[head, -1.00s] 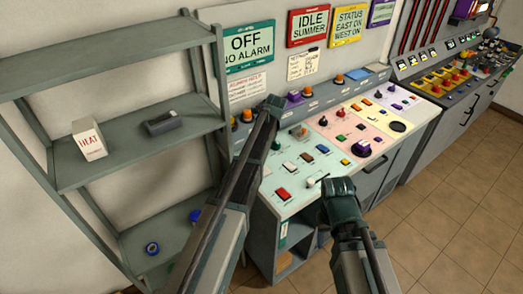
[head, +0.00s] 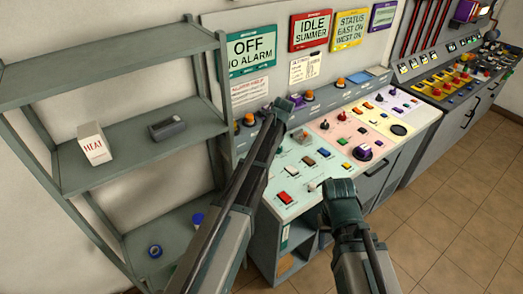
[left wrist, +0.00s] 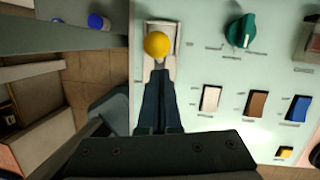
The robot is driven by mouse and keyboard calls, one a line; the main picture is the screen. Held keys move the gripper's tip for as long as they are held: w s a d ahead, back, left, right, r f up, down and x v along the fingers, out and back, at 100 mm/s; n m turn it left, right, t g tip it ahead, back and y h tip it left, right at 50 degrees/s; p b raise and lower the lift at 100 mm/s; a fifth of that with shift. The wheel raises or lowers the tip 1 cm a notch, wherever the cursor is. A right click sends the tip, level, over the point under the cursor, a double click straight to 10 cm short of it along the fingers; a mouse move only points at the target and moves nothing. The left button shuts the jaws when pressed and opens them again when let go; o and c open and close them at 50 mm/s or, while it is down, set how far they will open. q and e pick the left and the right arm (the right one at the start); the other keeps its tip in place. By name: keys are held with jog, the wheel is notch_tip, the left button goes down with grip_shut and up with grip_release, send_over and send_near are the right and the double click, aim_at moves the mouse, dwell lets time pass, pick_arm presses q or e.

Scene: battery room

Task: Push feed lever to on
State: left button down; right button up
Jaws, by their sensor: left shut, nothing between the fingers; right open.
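A lever with a round yellow knob (left wrist: 157,45) stands in a pale slotted plate on the mint panel (left wrist: 215,70) in the left wrist view. I cannot read its label. My left gripper (left wrist: 160,76) is shut and empty, its fingertips right by the near side of the knob; I cannot tell if they touch. In the head view my left gripper (head: 284,104) is over the back left of the console and hides what is beneath it. My right gripper (head: 341,190) is open at the console's front edge.
A green knob (left wrist: 239,31) and several rocker switches (left wrist: 211,98) lie right of the lever. A grey shelf (head: 130,150) with a HEAT box (head: 94,143) stands left of the console. Floor at the right is clear.

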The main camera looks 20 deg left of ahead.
pick_arm(q)
jog(key=p+v, duration=1)
jog(key=v, duration=0.1)
jog(key=shift+d, duration=0.15)
jog(key=s+d+f+n+b, duration=0.4)
jog(key=s+n, duration=0.2)
jog(key=s, duration=0.4)
jog(key=s+d+f+n+h+b, duration=0.1)
jog(key=s+d+f+n+b, duration=0.3)
jog(key=s+n, duration=0.3)
jog(key=s+d+f+n+b, duration=0.3)
jog(key=s+n, duration=0.4)
jog(key=s, duration=0.5)
jog(key=shift+s+d+f+g+h+b, duration=0.35)
jog(key=shift+d+f, duration=0.3)
jog(key=shift+d, duration=0.3)
jog(key=c, duration=1.6)
grip_release()
